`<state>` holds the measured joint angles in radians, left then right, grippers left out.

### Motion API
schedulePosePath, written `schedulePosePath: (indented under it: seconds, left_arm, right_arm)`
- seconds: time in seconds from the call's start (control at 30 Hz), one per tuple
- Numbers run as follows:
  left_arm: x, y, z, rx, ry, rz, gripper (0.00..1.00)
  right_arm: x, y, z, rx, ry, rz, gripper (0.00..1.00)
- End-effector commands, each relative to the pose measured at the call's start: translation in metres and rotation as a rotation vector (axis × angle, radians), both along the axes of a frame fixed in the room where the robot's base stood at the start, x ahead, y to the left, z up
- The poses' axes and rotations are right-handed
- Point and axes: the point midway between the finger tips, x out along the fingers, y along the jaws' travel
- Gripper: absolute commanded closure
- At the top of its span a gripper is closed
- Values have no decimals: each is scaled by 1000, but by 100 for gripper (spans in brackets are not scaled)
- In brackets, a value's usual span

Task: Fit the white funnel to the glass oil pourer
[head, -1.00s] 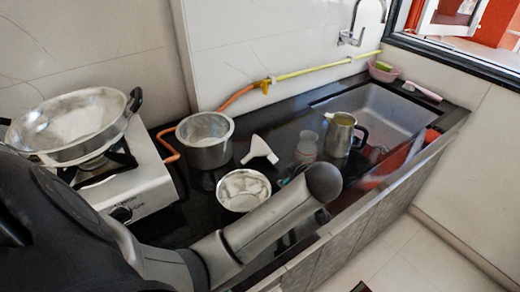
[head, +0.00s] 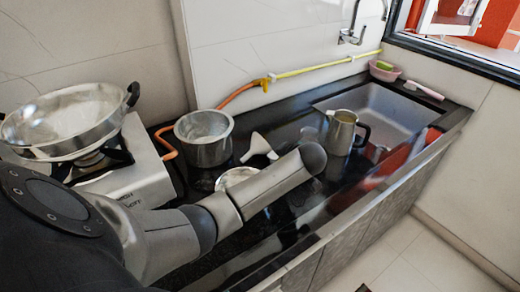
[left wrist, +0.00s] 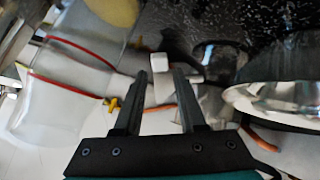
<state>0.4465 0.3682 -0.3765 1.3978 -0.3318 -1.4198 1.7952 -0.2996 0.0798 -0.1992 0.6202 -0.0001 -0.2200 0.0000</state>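The glass oil pourer (left wrist: 55,105), clear with red bands, is at the left of the wrist view, beside the gripper. In the head view my left arm hides most of the pourer and the left gripper. My right gripper is not in view.
A steel pot (head: 205,142) stands left of the funnel. A steel bowl (head: 236,178) is partly covered by my arm. A metal jug (head: 341,133) stands at the sink's (head: 390,115) near edge. A stove (head: 135,175) with a pan is at left.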

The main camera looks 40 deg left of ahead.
Motion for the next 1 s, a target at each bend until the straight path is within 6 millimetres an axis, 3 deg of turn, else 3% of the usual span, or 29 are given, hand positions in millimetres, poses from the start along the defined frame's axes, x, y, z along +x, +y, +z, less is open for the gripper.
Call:
schedulePosePath:
  seconds: [0.43,0.8,1.0]
  left_arm:
    - [20,25,-33,2,3,0,60]
    - [23,30,-37,1,1,-1,60]
    - [23,30,-37,1,1,-1,80]
  right_arm:
    - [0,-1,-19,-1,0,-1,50]
    - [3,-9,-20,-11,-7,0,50]
    - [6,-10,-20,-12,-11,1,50]
